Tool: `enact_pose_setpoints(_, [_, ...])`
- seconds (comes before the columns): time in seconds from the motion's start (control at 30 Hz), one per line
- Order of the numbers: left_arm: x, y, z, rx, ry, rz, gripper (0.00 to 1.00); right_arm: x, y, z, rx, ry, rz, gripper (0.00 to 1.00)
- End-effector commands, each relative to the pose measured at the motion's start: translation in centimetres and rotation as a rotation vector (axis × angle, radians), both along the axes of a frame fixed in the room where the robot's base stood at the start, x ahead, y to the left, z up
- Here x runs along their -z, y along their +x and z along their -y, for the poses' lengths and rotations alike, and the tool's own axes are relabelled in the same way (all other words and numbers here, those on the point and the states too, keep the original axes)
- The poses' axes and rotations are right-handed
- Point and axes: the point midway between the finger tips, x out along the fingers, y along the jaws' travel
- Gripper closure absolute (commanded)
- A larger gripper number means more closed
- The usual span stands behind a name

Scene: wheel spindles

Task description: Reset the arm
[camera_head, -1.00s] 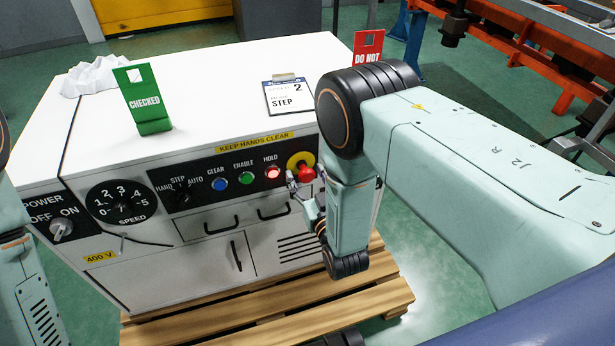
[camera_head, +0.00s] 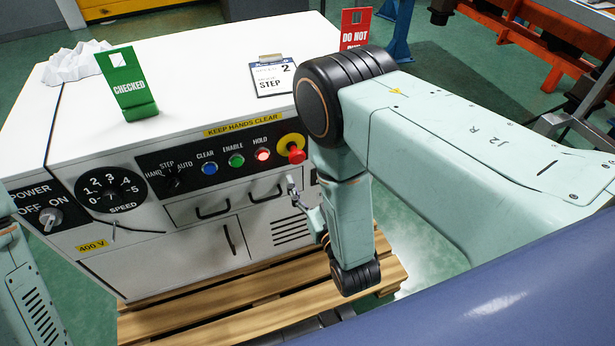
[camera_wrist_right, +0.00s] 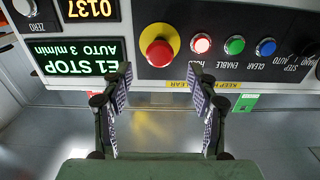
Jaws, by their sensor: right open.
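My right gripper (camera_head: 294,190) is open and empty in the head view, in front of the cabinet's front panel, below and apart from the red mushroom button (camera_head: 296,156) on its yellow disc. In the right wrist view, where the panel appears upside down, its two fingers (camera_wrist_right: 160,90) stand apart with nothing between them. The red button (camera_wrist_right: 159,53) shows beyond the fingertips there. My right arm (camera_head: 352,215) bends down from the right. Part of my left arm (camera_head: 30,290) shows at the left edge; its gripper is out of view.
The white cabinet (camera_head: 190,75) stands on a wooden pallet (camera_head: 230,315). Its HOLD button (camera_head: 263,155) glows. A display (camera_wrist_right: 82,58) reads "E1 STOP".

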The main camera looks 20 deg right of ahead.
Motion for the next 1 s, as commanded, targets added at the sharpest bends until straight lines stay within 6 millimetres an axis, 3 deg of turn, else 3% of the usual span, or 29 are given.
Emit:
enact_pose_setpoints(0.37, [0.0,0.0,0.0,0.0,0.0,0.0,0.6,0.6,0.0,0.0,0.001,-0.004,-0.029,0.41])
enact_pose_setpoints(0.47, [0.0,0.0,0.0,0.0,0.0,0.0,0.6,3.1,-0.7,0.1,-0.003,-0.014,-0.146,0.41])
enact_pose_setpoints(0.53, [0.0,0.0,0.0,0.0,0.0,0.0,0.6,5.9,-2.4,0.2,-0.01,-0.027,-0.294,0.41])
enact_pose_setpoints(0.67, [-0.1,0.0,0.0,0.0,0.0,0.0,0.6,10.8,-7.6,1.7,-0.006,-0.055,-0.612,0.41])
enact_pose_setpoints(0.8, [-0.2,0.0,0.0,0.0,0.0,0.0,0.6,13.8,-15.0,3.6,0.004,-0.075,-0.955,0.41])
enact_pose_setpoints(0.9, [-0.3,0.0,0.0,0.0,0.0,0.0,0.6,14.2,-21.2,4.8,0.014,-0.075,-1.199,0.41])
enact_pose_setpoints(1.0, [-0.5,0.0,0.0,0.0,0.0,0.0,0.6,13.3,-26.8,5.6,0.021,-0.063,-1.405,0.41])
